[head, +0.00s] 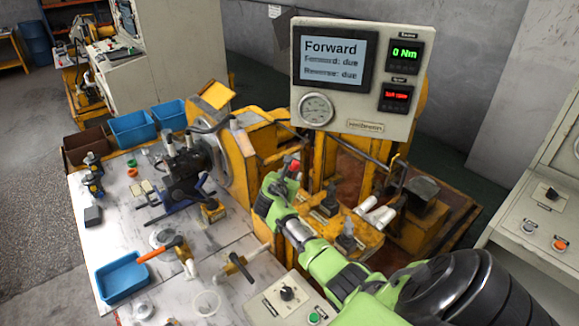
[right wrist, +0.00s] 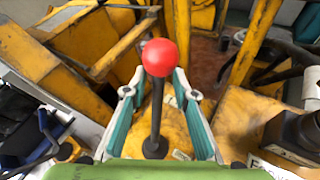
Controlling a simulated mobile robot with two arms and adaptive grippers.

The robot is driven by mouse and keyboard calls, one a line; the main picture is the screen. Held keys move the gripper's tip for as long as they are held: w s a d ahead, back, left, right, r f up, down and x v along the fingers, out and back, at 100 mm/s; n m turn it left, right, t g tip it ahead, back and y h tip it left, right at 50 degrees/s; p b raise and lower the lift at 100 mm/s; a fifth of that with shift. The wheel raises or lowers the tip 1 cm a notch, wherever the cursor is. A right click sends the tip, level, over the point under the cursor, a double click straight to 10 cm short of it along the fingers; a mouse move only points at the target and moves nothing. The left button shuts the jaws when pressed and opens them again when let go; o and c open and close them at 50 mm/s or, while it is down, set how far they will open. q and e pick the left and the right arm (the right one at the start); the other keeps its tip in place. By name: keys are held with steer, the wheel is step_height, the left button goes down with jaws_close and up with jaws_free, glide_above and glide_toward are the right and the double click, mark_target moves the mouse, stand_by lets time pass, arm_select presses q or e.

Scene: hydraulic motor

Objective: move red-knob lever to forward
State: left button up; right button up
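The red-knob lever shows its red ball (right wrist: 159,57) on a dark rod rising from a yellow base in the right wrist view. In the head view the red knob (head: 294,167) shows at the tip of my right gripper (head: 284,182). The two fingers of my right gripper (right wrist: 160,95) stand on either side of the rod, with a visible gap on each side. The knob sits above or beyond the fingertips. My right gripper is open around the lever and not clamped on it. My left gripper is not in view.
A display panel (head: 345,131) reads "Forward", "Forward: due", "Reverse: due" and 0 Nm. Other levers (head: 346,228) stand close to the right of my gripper. A yellow machine frame (head: 240,150) stands behind. A blue tray (head: 122,278) lies on the bench at left.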

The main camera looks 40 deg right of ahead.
steer(key=v, duration=1.2)
steer(key=shift+f, duration=0.1)
stand_by(0.4)
